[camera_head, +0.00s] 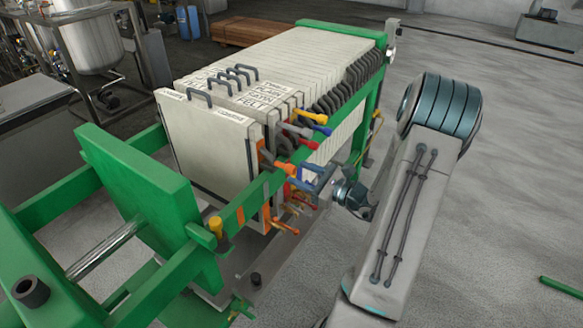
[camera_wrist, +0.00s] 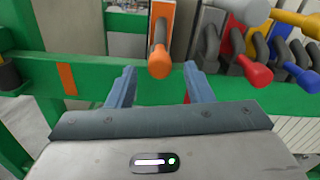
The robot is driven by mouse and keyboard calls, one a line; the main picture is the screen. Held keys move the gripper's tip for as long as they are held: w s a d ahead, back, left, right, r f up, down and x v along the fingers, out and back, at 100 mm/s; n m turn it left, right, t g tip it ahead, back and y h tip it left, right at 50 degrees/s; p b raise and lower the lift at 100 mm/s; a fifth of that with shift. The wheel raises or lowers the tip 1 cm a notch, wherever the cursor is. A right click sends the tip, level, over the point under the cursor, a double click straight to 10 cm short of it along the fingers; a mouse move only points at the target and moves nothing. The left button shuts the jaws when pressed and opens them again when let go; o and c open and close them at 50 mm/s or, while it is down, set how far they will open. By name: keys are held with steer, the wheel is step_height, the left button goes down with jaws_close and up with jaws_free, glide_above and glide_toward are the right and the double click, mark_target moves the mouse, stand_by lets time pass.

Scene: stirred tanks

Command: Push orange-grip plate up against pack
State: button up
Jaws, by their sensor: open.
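The orange-grip plate (camera_head: 208,145) is the front white plate, upright in the green press frame. Its orange grip (camera_wrist: 159,58) sticks out over the green side rail. My gripper (camera_wrist: 159,80) is open, with blue-grey fingers on either side of the orange grip's line; contact cannot be told. In the head view my gripper (camera_head: 313,177) is beside the rail, partly hidden by grips and my arm.
The green side rail (camera_wrist: 85,82) runs across just beyond my fingers. Red, yellow and blue grips (camera_wrist: 256,72) crowd the right. The green pressing head (camera_head: 145,195) stands apart on the plate's other side. Open floor (camera_head: 510,150) lies right of the press.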

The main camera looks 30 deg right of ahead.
mark_target(295, 171)
steer(key=shift+x, duration=1.95)
